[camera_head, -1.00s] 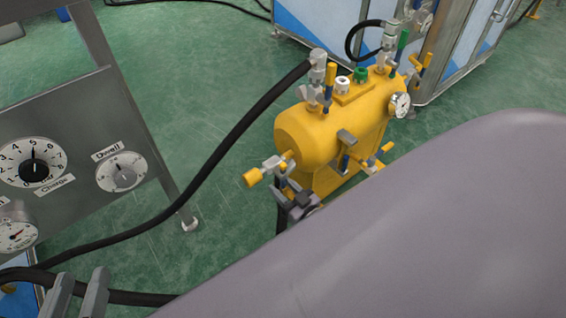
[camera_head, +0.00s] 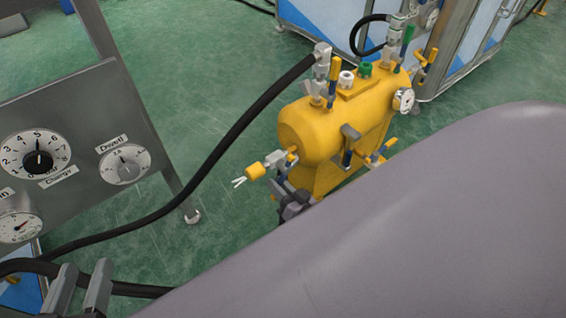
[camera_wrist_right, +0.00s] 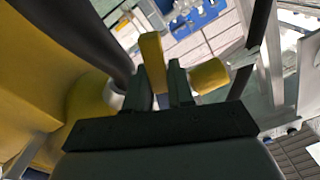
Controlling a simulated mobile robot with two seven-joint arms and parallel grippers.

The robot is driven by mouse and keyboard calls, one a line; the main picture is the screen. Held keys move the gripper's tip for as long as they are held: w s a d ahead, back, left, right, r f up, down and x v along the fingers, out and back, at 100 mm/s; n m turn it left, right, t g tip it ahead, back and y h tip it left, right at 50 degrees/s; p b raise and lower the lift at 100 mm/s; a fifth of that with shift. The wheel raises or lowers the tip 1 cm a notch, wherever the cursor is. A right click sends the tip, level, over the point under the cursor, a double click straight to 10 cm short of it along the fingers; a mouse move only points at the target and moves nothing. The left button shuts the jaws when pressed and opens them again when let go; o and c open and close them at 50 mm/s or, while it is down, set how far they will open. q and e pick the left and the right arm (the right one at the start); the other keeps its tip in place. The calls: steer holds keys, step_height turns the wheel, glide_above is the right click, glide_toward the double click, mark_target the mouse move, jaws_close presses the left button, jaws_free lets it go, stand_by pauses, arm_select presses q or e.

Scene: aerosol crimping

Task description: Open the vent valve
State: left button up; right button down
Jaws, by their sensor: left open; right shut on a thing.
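The yellow tank (camera_head: 335,130) stands on the floor. A small valve with a yellow end piece (camera_head: 255,172) sticks out of its near left end, and a small white forked shape (camera_head: 238,182) shows beside that piece. My right gripper (camera_head: 283,187) is at this valve, partly hidden by my grey arm. In the right wrist view, its dark fingers (camera_wrist_right: 161,85) are shut on a yellow valve handle (camera_wrist_right: 151,55), with the yellow end piece (camera_wrist_right: 209,76) just to the right. My left gripper (camera_head: 78,290) is open and empty at the lower left.
A grey panel with dials (camera_head: 75,145) stands at the left. A black hose (camera_head: 225,150) runs from the tank's top fitting down to the left. A pressure gauge (camera_head: 404,100) sits on the tank's right. A blue and white cabinet (camera_head: 470,50) stands behind.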

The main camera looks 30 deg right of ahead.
steer(key=shift+a+r+m, duration=0.1)
steer(key=shift+a+m, duration=0.15)
steer(key=shift+m, duration=0.15)
steer(key=c, duration=1.1)
jaws_free()
steer(key=shift+o, duration=0.2)
steer(key=shift+d, duration=0.1)
